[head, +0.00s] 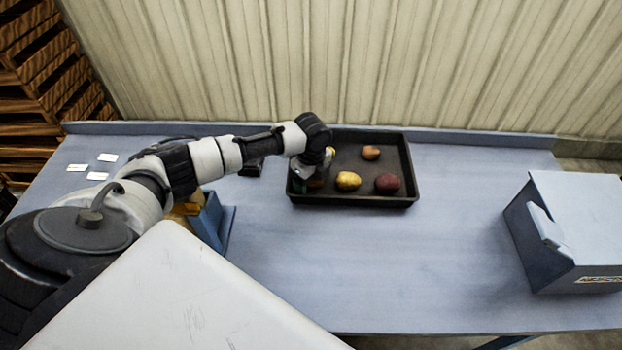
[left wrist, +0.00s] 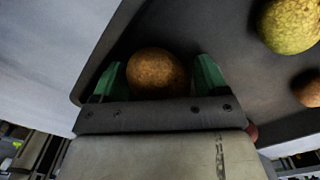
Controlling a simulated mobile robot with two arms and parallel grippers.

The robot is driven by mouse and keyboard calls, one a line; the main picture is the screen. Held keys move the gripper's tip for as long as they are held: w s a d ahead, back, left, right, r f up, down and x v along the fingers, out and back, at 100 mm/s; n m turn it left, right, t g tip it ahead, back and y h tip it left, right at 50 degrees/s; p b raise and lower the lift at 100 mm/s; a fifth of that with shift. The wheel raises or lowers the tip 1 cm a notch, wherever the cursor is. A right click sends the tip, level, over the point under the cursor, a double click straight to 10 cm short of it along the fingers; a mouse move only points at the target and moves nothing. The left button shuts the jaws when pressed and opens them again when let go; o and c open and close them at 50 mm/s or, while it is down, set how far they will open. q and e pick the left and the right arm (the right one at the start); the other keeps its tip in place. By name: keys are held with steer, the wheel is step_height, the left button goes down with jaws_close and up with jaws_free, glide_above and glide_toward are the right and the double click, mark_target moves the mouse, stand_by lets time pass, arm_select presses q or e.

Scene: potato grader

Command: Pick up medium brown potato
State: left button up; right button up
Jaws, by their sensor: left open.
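A brown potato (left wrist: 157,70) lies in the black tray (head: 352,202), between the two green fingertips of my left gripper (left wrist: 158,80) in the left wrist view. The jaws are open, one finger on each side, with a narrow dark gap showing beside the potato. In the head view my left gripper (head: 317,181) reaches down into the left end of the tray, and the arm and hand largely hide this potato. My right gripper is in neither view.
The tray also holds a yellow potato (head: 348,181), a dark red potato (head: 387,183) and an orange-brown potato (head: 370,152). A blue-grey box (head: 540,245) stands at the right of the table. White labels (head: 107,157) lie at the left. The table between tray and box is clear.

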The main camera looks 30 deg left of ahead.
arm_select(q)
steer(key=shift+c, duration=1.1)
steer(key=c, duration=0.5)
